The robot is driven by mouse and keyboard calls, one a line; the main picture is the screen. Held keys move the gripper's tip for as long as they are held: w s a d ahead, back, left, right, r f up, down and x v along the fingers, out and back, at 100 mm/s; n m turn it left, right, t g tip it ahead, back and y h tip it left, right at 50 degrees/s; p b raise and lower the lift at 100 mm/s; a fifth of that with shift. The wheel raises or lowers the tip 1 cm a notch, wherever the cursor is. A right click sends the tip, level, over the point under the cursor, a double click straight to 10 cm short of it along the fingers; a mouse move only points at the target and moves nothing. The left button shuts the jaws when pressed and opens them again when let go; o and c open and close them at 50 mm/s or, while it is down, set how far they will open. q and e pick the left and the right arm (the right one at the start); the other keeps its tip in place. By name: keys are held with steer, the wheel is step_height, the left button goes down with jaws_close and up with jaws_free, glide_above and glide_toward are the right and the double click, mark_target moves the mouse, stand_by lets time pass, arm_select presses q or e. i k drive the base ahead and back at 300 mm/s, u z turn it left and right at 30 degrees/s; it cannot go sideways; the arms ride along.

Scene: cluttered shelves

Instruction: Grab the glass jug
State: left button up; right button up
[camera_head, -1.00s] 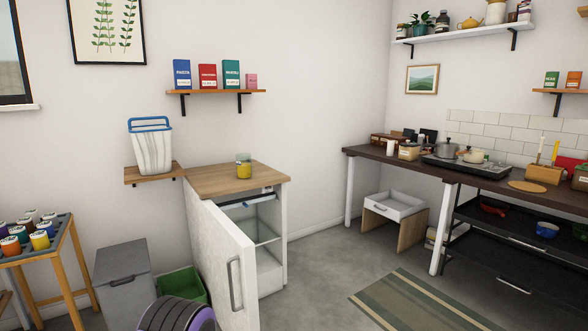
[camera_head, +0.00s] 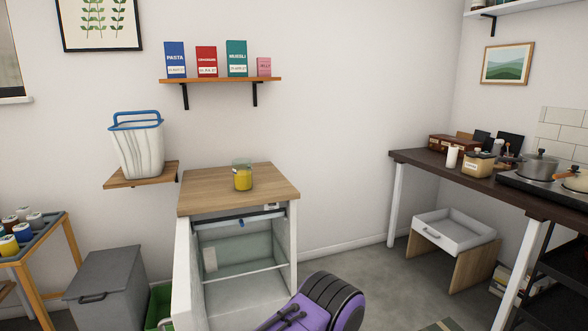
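A clear glass jug (camera_head: 243,176) with yellow contents stands upright on the wooden top of a small white cabinet (camera_head: 283,183). Nothing touches it and its top is clear. A purple and black part of my own body shows at the bottom, in front of the cabinet. No fingertips of either gripper are in view.
The cabinet door (camera_head: 186,275) is open. A white bin with a blue handle (camera_head: 138,148) stands on a low shelf to the left. Above hangs a shelf with several boxes (camera_head: 206,62). A dark counter (camera_head: 420,159) stands right.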

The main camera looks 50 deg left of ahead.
mark_target(243, 176)
steer(key=u, duration=0.1)
steer(key=i, duration=1.25)
steer(key=u, duration=0.7)
steer(key=i, duration=0.7)
steer(key=u, duration=0.7)
